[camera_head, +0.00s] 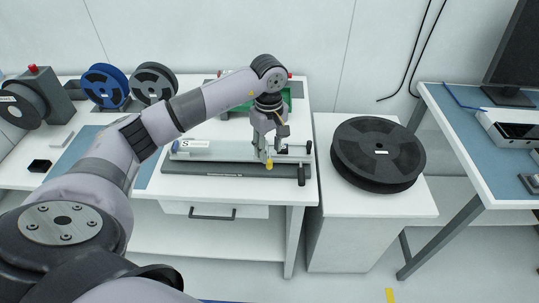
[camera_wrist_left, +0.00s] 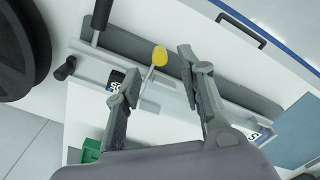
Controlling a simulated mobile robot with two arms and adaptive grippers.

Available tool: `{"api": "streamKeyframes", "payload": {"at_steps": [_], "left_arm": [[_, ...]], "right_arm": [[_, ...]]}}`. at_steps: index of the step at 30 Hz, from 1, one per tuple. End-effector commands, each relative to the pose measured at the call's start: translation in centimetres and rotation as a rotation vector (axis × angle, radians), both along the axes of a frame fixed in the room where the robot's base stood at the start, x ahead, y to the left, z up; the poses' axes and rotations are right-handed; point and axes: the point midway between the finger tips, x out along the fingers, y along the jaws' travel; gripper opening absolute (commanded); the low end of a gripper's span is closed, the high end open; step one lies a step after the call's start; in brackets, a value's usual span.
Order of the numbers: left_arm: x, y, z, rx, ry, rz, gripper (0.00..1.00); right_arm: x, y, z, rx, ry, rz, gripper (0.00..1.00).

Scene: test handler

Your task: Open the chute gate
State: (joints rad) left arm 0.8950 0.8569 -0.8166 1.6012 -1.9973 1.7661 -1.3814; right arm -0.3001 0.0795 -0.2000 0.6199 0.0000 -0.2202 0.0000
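The chute (camera_head: 215,151) is a long pale channel on a dark base plate, lying along the front of the white bench. A lever with a yellow knob (camera_head: 269,165) stands near its right end; I cannot tell for certain that it works the gate. The yellow knob (camera_wrist_left: 159,55) and its thin rod show in the left wrist view. My left gripper (camera_head: 268,148) is above the chute at this lever. In the left wrist view my left gripper (camera_wrist_left: 152,76) is open, its fingers apart on either side of the rod. My right gripper is out of view.
A black handle (camera_head: 301,182) and a small black knob (camera_head: 308,147) are at the chute's right end. A large black reel (camera_head: 378,154) lies on a white cabinet to the right. Several reels, including a blue one (camera_head: 105,86), stand at the back left. A green part (camera_head: 286,96) is behind.

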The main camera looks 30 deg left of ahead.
Motion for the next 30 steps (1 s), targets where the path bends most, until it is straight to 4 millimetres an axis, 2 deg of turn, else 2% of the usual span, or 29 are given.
{"api": "streamKeyframes", "payload": {"at_steps": [3, 9, 20, 30], "left_arm": [[-0.1, 0.0, -2.1, -0.001, 0.004, 0.000, 0.36], [0.0, 0.0, -4.2, -0.001, 0.000, 0.000, 0.36], [0.1, 0.0, -4.8, 0.000, -0.001, -0.001, 0.36], [0.1, 0.0, -4.8, 0.000, -0.001, -0.001, 0.14]], "right_arm": [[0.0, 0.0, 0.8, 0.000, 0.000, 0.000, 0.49], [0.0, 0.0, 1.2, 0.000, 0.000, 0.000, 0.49], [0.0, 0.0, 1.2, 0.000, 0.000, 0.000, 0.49], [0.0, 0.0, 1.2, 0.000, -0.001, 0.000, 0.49]]}}
